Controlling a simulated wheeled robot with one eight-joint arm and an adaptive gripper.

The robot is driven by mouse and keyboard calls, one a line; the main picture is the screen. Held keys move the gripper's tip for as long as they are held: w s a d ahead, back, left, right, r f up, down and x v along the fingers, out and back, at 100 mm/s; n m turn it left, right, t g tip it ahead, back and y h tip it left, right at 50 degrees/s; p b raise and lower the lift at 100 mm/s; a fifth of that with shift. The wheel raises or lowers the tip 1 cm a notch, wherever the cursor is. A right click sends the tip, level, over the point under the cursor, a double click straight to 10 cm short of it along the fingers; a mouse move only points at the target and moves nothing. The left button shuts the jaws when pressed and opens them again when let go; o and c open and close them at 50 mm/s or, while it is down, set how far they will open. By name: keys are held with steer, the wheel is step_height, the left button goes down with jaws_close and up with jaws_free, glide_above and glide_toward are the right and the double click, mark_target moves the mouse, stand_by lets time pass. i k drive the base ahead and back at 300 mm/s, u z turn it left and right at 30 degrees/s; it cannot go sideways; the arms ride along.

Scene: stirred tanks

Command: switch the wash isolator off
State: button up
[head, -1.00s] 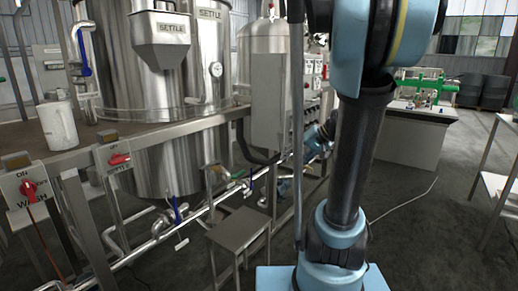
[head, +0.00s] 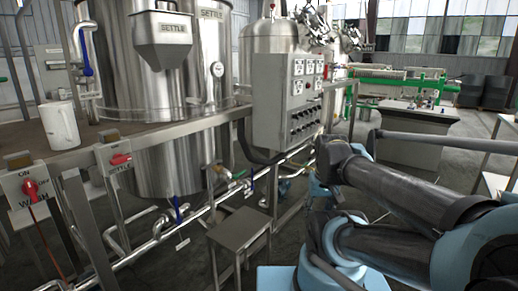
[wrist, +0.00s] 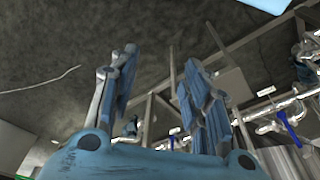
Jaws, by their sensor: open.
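The wash isolator (head: 31,190) is a light plate with a red handle at the far left of the head view, marked ON above and WASH below. Its red handle stands roughly upright. A similar settle isolator (head: 120,160) is to its right, with its red handle lying about level. My gripper (wrist: 158,85) shows in the wrist view with its two blue fingers apart and nothing between them. I cannot make out the gripper in the head view. The wash isolator is not recognisable in the wrist view.
Steel tanks (head: 155,90) stand behind a metal bench frame. A small metal stool (head: 238,232) stands on the floor in front. A grey control box (head: 285,100) is right of the tanks. A white jug (head: 60,125) stands on the bench.

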mark_target(30, 189)
steer(key=u, duration=0.75)
steer(key=k, duration=0.15)
steer(key=u, duration=2.9)
